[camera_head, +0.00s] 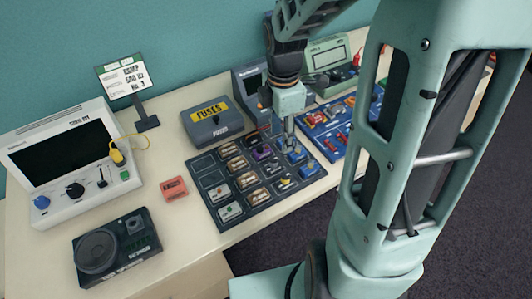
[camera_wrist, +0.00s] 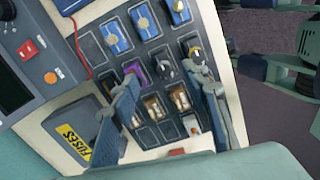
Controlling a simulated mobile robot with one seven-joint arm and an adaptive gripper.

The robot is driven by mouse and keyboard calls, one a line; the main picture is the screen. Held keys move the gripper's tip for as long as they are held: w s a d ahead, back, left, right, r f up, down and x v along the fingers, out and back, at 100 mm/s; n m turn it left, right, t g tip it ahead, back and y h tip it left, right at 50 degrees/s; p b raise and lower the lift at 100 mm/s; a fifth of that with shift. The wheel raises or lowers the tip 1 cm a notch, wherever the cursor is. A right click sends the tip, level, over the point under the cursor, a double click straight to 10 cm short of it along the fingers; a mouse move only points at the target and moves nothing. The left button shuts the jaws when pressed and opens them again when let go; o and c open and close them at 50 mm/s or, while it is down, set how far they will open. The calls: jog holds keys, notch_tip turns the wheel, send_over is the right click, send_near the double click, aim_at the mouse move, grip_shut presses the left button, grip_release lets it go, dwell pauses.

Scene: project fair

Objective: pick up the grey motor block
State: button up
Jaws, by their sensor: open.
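The dark grey motor block (camera_wrist: 166,68) sits in a slot of the dark parts board (camera_wrist: 92,50), between a purple block (camera_wrist: 135,70) and a dark block with a yellow top (camera_wrist: 193,46). In the head view the motor block (camera_head: 272,167) shows small, just in front of the purple block. My gripper (camera_wrist: 165,76) is open and empty, its fingers pointing down at the board. In the wrist view the motor block appears between the two fingertips; I cannot tell the height left between them. In the head view my gripper (camera_head: 289,142) hangs over the board's back right part.
Blue blocks (camera_wrist: 145,22) and brown blocks (camera_wrist: 153,106) fill neighbouring slots. A grey fuses box (camera_head: 212,120) stands behind the board. A second blue board (camera_head: 330,125) lies to the right. A red block (camera_head: 174,189) and white console (camera_head: 70,165) are left.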

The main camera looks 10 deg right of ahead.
aim_at(272, 161)
jog(key=shift+s+a+f+n, duration=0.15)
jog(key=shift+a+f+n, duration=0.1)
jog(key=shift+a+n, duration=0.25)
jog(key=shift+s+a+f+n, duration=0.1)
jog(key=shift+a+f+n, duration=0.1)
jog(key=shift+a+n, duration=0.3)
jog(key=f, duration=0.4)
jog(key=shift+a+f, duration=0.2)
jog(key=shift+f, duration=3.1)
grip_shut()
